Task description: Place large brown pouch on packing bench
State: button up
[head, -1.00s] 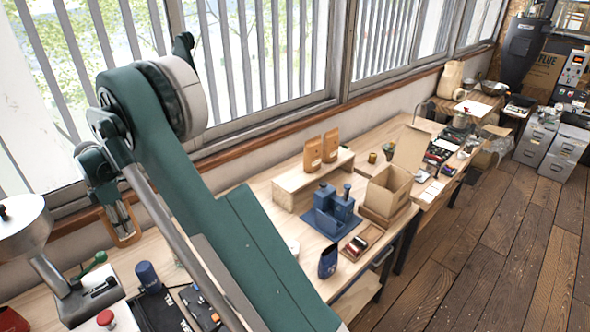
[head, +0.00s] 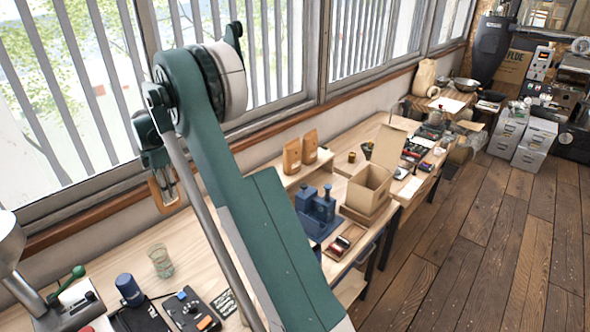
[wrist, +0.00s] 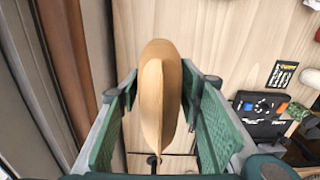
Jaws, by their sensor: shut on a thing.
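A brown pouch (wrist: 158,95) hangs between the green fingers of my gripper (wrist: 160,88) in the wrist view, seen edge-on from its top. In the head view, my gripper (head: 164,172) is at the left, near the window wall, with part of the pouch (head: 163,194) showing below it. The fingers are shut on the pouch, and it is held above a wooden worktop. A pale wooden bench (head: 292,247) runs along the window wall; my arm hides part of it.
Two brown pouches (head: 300,151) stand on a low riser. An open carton (head: 368,191) and a blue device (head: 318,206) are nearby. A glass (head: 161,262), a dark blue canister (head: 129,289) and a control box (head: 190,309) stand at the lower left. The floor (head: 470,240) is clear at right.

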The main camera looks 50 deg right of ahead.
jog(key=s+d+r, duration=0.2)
jog(key=s+d, duration=0.4)
jog(key=d, duration=0.8)
jog(key=s+d+r, duration=0.3)
jog(key=s+d, duration=0.2)
jog(key=d, duration=1)
jog(key=s+d+r, duration=0.3)
jog(key=s+d, duration=0.3)
jog(key=d, duration=0.8)
jog(key=shift+s+d, duration=0.15)
jog(key=shift+s, duration=0.15)
jog(key=shift+f, duration=0.1)
notch_tip(320, 180, down, 6)
jog(key=shift+p, duration=0.35)
jog(key=shift+f, duration=0.15)
jog(key=shift+f, duration=1.75)
jog(key=shift+f, duration=0.15)
